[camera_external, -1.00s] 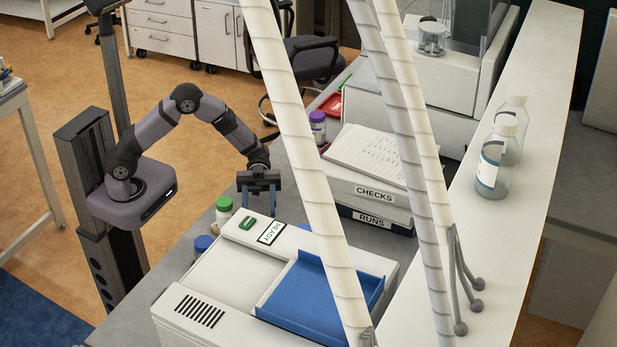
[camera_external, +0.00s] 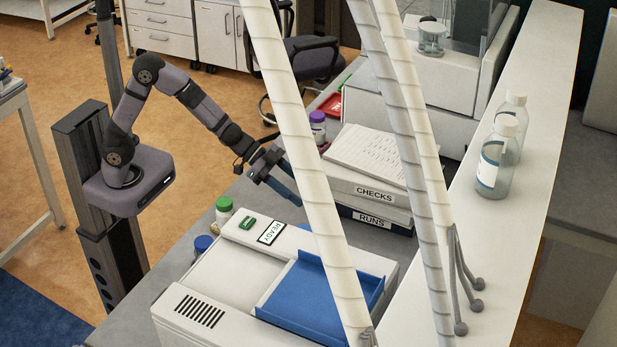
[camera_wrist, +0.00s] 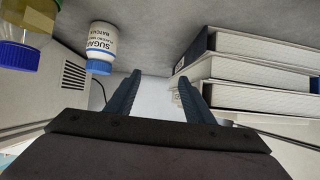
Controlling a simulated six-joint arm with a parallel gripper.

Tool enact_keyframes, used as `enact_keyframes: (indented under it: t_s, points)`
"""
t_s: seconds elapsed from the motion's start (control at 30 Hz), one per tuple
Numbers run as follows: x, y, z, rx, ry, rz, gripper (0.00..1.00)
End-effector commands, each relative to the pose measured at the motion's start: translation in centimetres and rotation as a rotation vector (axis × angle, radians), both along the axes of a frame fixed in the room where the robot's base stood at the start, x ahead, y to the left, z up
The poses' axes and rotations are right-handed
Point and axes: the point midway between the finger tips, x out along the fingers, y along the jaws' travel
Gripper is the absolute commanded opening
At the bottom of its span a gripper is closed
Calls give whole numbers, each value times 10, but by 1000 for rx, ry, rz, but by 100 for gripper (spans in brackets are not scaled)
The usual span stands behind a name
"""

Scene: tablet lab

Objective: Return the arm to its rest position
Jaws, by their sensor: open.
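My gripper (camera_external: 287,186) is in the external view above the bench, between the white machine and the stacked binders. Its fingers point to the right and down, and the white ribbed tube in front partly hides their tips. In the wrist view my gripper (camera_wrist: 158,92) shows two dark fingers spread apart with nothing between them. My arm reaches from its base at the left, bent at a raised elbow.
The white machine (camera_external: 215,268) with a blue tray (camera_external: 312,290) stands in front. Binders (camera_external: 370,190) lie to the right. Bottles with green (camera_external: 224,204) and blue (camera_external: 203,242) lids stand by the machine.

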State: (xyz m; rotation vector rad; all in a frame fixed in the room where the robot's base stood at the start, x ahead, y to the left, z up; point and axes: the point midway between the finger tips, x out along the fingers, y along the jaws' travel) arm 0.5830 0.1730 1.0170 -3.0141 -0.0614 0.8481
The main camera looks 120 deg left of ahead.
Motion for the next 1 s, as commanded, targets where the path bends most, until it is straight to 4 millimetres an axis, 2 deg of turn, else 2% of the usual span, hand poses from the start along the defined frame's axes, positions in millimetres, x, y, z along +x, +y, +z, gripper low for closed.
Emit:
enact_keyframes:
  t_s: [0.17,0.23,0.37,0.47,0.57,0.6,0.7,0.83,0.9,1.0]
  points:
    - [-41,13,6,101,178,128,48]
    - [-63,15,7,127,260,170,48]
    - [-114,8,7,153,438,233,48]
    - [-159,-6,6,150,586,254,48]
    - [-208,-35,0,122,744,240,48]
    - [-229,-51,-5,104,810,219,48]
    - [-266,-93,-26,54,932,141,48]
    - [-290,-138,-56,4,1000,48,48]
    - [-296,-153,-68,-15,1013,16,48]
    - [-302,-167,-78,-31,1021,-10,48]
